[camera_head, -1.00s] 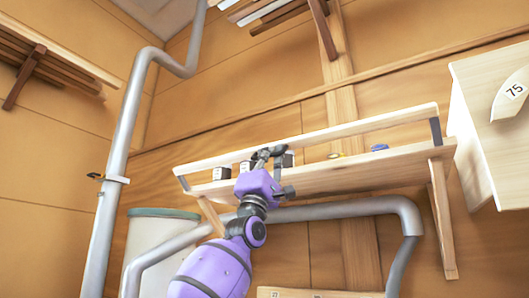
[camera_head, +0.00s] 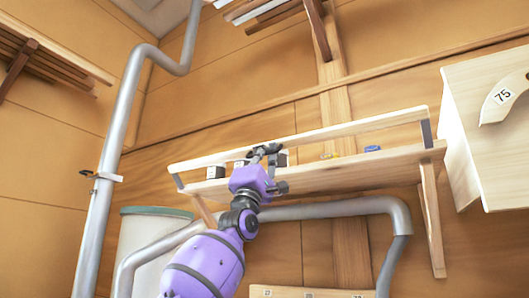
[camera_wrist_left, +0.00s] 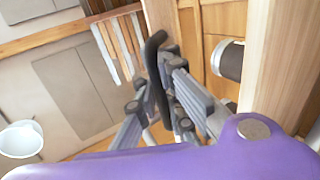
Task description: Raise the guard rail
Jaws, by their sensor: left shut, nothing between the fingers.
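The guard rail (camera_head: 350,129) is a long pale wooden bar along the front of a wall shelf (camera_head: 350,172). It stands above the shelf board on a short dark arm at each end. My left gripper (camera_head: 265,150) is at the rail, left of its middle, with its fingers shut and empty. I cannot tell whether they touch the rail. In the left wrist view the shut left gripper (camera_wrist_left: 172,95) points past a wooden board (camera_wrist_left: 277,60) on the right, and a dark canister (camera_wrist_left: 229,59) shows beside it. My right gripper is not in view.
Small containers (camera_head: 215,171) and a blue item (camera_head: 372,149) stand on the shelf behind the rail. A grey pipe (camera_head: 340,207) runs below the shelf, and another (camera_head: 120,130) rises at the left. A pale cabinet marked 75 (camera_head: 480,150) hangs at the right.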

